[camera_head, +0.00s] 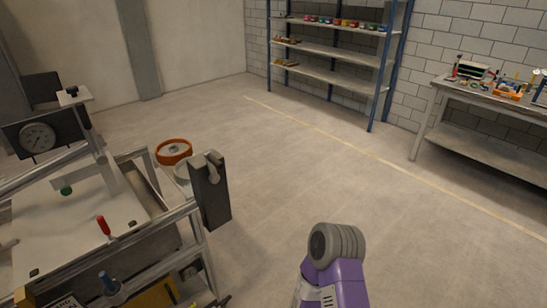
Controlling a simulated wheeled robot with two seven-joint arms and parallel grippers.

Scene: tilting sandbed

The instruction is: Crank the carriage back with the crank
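The sandbed rig (190,207) stands at the left, a grey metal frame around a shallow bed with a pale flat sheet (75,217) in it. An orange-rimmed wheel (173,151) is at the far corner, beside a dark upright block (209,194) with a light grey fitting on top. I cannot tell which part is the crank or the carriage. Neither of my grippers shows; only a purple arm link of mine is at the bottom.
Shelves (330,51) and a workbench (490,101) with tools line the back and right. The floor between is clear.

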